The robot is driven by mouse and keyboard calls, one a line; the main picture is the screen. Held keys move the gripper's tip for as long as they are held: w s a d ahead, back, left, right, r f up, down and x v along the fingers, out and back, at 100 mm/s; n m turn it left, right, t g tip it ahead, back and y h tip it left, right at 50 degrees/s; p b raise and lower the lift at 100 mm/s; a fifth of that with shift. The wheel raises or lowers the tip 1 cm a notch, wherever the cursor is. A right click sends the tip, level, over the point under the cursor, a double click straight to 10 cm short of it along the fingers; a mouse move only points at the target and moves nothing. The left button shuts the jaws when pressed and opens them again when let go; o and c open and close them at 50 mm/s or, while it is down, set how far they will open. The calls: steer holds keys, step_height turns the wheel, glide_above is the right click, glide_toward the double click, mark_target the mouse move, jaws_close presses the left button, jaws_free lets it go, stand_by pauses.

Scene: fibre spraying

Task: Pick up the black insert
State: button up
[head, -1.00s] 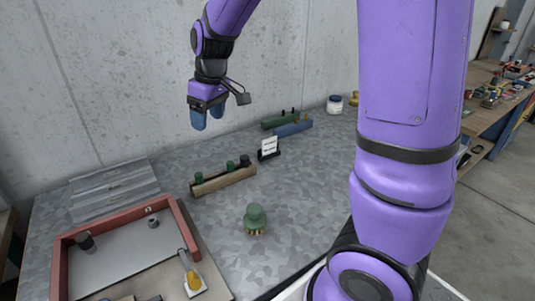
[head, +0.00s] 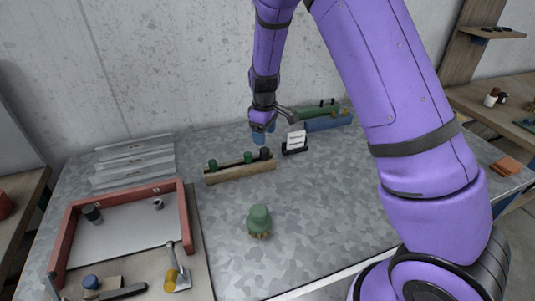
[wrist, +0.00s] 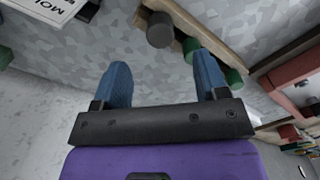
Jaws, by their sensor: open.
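The black insert (head: 265,153) stands upright at the right end of a wooden rack (head: 240,173) on the grey table. In the wrist view a dark round-ended cylinder (wrist: 160,30), which looks like this insert, shows beyond the gap between my fingertips. My gripper (head: 262,133) points down above the rack's right end, close to the insert. Its blue fingers are apart and empty in the wrist view (wrist: 162,70). I cannot tell the exact height between fingertips and insert.
Green inserts (head: 248,157) share the rack. A small sign (head: 296,142) stands just right of it. Blue and green holders (head: 328,122) lie behind. A green knobbed object (head: 259,220) is in front. A red-walled tray (head: 184,215) is at left, holding another dark cylinder (head: 92,214).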

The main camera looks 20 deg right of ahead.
mark_target(265, 150)
step_height(265, 150, down, 8)
steer(key=shift+d+r, duration=0.1)
stand_by(0.4)
steer(key=c, duration=1)
